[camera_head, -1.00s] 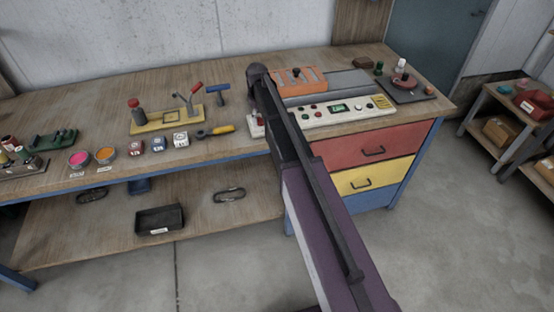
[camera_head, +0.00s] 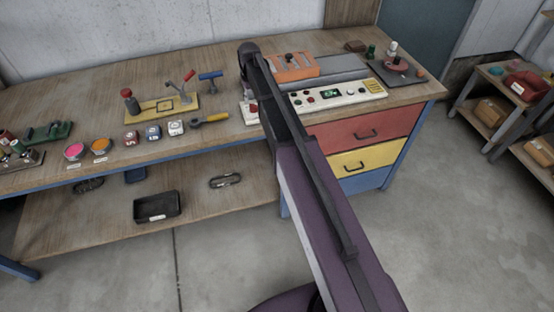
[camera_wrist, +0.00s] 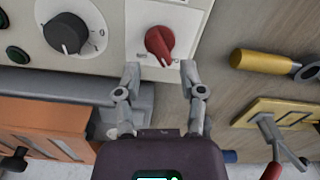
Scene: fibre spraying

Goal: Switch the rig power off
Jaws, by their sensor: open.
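The rig's power switch appears to be the red rotary knob (camera_wrist: 159,42) on a white plate, at the top middle of the wrist view. Small labels beside its lower end are too blurred to read. My gripper (camera_wrist: 160,72) is open, with its two fingers spread just below the knob in the picture, one toward each side. No contact with the knob is visible. In the head view my arm hides the gripper. A bit of red (camera_head: 254,108) shows there beside the arm at the left end of the cream control panel (camera_head: 345,98).
A black dial (camera_wrist: 66,33) and green buttons sit left of the knob in the wrist view. An orange fixture (camera_wrist: 45,125) stands below them. A yellow-handled tool (camera_wrist: 262,60) and a yellow plate (camera_head: 160,108) with upright levers lie beside the panel.

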